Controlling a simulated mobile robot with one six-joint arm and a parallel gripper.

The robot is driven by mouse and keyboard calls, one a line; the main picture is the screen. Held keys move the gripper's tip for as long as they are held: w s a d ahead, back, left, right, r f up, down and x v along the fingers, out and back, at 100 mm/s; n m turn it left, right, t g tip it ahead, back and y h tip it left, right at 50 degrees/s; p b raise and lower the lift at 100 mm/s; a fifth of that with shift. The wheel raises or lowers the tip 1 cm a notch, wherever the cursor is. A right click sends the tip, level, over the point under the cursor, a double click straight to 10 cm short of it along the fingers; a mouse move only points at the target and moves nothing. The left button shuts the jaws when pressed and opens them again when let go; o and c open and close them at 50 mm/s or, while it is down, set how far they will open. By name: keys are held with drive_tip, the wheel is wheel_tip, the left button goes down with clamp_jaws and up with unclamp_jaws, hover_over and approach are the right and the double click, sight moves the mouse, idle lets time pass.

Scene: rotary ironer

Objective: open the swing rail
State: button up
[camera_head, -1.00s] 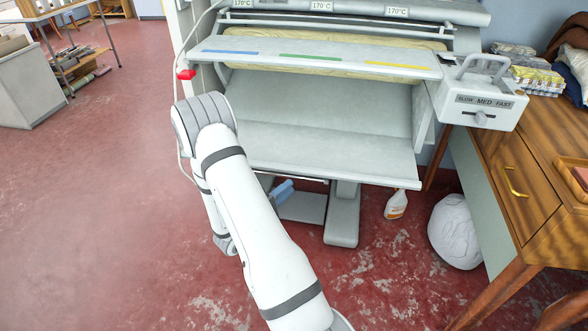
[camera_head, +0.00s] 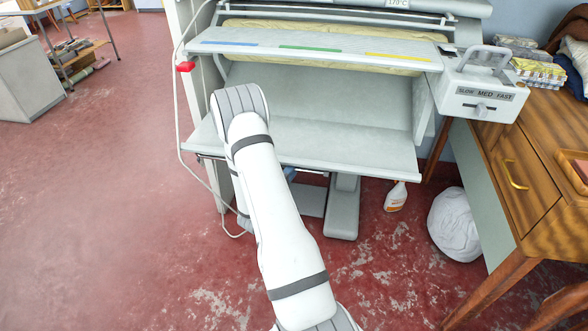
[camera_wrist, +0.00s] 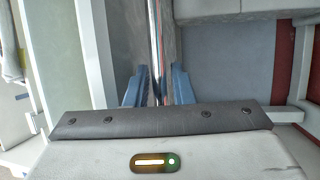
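The rotary ironer (camera_head: 320,148) stands ahead, with a grey lower shelf and a padded cream roller (camera_head: 300,62). A long pale bar (camera_head: 310,48) with blue, green and yellow stripes runs across in front of the roller. I cannot tell for sure which part is the swing rail. My gripper is mostly hidden behind my arm, low by the shelf's front edge. In the wrist view, the blue fingers of my gripper (camera_wrist: 159,88) are apart.
A wooden desk (camera_head: 520,175) with a speed-control box (camera_head: 482,95) is close on the right. A white bundle (camera_head: 455,225) and spray bottle (camera_head: 396,197) are on the floor. The red floor at left is clear.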

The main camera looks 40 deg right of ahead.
drive_tip(key=shift+c, duration=0.2)
clamp_jaws()
drive_tip(key=shift+s, duration=0.1)
